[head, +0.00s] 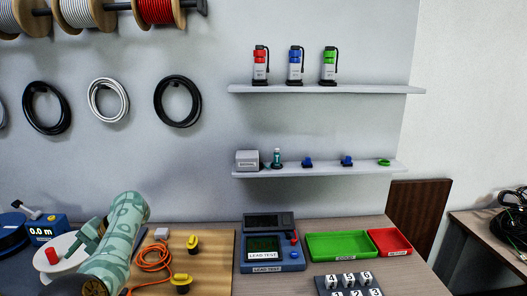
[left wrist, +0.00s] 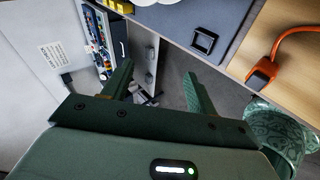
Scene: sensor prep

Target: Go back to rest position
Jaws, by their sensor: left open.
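My left gripper (left wrist: 157,75) shows in the left wrist view with its two dark green fingers apart and nothing between them. Past the fingertips are the floor and a cabinet side, beside the table's edge. In the head view, my patterned green left arm rises at the lower left over the worktable (head: 210,280) and hides part of it. My right gripper is in neither view.
An orange cable (head: 152,262) and yellow-topped parts (head: 193,243) lie right of my left arm. A lead tester (head: 268,245), a green tray (head: 340,246) and a red tray (head: 389,242) stand farther right. Two wall shelves (head: 325,89) hold small devices.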

